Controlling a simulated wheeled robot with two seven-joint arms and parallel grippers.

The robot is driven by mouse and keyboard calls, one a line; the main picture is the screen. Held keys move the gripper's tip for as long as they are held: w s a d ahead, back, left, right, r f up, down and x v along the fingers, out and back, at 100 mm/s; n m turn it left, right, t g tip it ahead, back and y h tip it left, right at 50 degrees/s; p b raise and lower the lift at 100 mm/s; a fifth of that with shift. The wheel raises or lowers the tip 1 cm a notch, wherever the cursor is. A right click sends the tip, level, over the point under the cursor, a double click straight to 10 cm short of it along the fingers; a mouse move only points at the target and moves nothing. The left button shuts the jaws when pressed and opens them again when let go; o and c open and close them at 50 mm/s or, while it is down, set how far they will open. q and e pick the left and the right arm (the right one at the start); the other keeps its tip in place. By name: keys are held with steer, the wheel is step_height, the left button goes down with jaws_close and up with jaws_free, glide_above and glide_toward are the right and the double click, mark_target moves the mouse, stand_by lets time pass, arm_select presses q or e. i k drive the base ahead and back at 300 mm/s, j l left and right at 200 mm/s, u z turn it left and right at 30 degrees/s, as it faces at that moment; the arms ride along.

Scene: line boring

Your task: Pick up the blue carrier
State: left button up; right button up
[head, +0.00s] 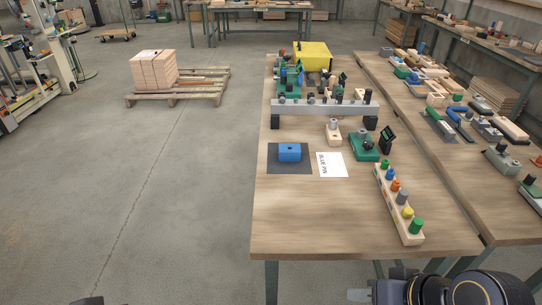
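The blue carrier (289,152) is a small blue block with a dark hole in its top. It sits on a dark grey mat (274,166) on the left part of the wooden table. A white card (331,165) with printed words lies just right of the mat. My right gripper (358,295) shows at the bottom edge, in front of the table and well away from the carrier. Its fingers are small and partly cut off, so their opening is unclear. Only a dark sliver, perhaps of my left arm, shows at the bottom left; no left fingers are visible.
A pale wooden rack (399,204) with several coloured pegs stands right of the card. A grey bar (325,108) on dark supports crosses the table behind the carrier. A green fixture (363,147) and a wooden block (333,134) stand nearby. The table's front left is clear.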

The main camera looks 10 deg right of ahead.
mark_target(287, 151)
steer(key=i+j+z, duration=0.15)
steer(key=j, duration=0.25)
steer(key=i+j+z, duration=0.1)
steer(key=j, duration=0.25)
steer(key=i+j+z, duration=0.15)
steer(key=j, duration=0.25)
steer(key=i+j+z, duration=0.1)
steer(key=j, duration=0.3)
steer(key=i+j+z, duration=0.45)
steer(key=i+j, duration=0.55)
steer(key=i, duration=0.3)
